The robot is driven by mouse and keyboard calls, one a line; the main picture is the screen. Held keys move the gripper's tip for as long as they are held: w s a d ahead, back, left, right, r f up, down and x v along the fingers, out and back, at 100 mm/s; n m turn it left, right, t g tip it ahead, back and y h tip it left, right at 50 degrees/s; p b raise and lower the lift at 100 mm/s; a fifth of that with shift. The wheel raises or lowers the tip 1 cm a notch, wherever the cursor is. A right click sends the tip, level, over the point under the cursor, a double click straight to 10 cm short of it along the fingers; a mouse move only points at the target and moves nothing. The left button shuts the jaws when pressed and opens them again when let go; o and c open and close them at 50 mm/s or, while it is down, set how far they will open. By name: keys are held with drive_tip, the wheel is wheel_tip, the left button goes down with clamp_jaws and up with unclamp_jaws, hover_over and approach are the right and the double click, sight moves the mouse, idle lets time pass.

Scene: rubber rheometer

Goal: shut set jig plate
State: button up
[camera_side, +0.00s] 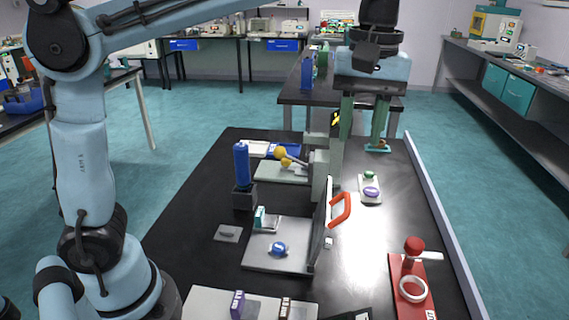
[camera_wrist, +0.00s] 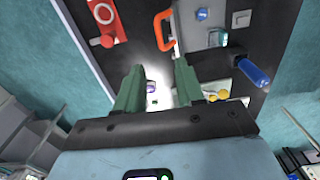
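The jig is a flat grey base plate (camera_side: 262,256) on the black table, bearing a blue round piece (camera_side: 278,248). Its hinged plate (camera_side: 321,232) stands upright, seen nearly edge-on along the right side of the base, with an orange-red handle (camera_side: 341,210) sticking out to the right. In the wrist view the handle (camera_wrist: 163,30) shows beyond the fingertips, beside the base plate (camera_wrist: 194,38). My gripper (camera_side: 358,152) is open and empty, above the table behind the handle. Its two green fingers (camera_wrist: 159,66) are wide apart and appear clear of the handle.
A blue cylinder (camera_side: 241,165) stands in a dark block left of the jig. A grey fixture with yellow balls (camera_side: 281,154) is behind it. A red stand with a ring (camera_side: 412,280) is at front right. A small white tray (camera_side: 370,198) lies right of the fixture.

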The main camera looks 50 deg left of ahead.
sight(347, 200)
drive_tip(key=shift+s+a+f, duration=0.1)
drive_tip(key=shift+s+f, duration=0.05)
drive_tip(key=shift+f, duration=5.85)
drive_tip(key=shift+c, duration=0.3)
clamp_jaws()
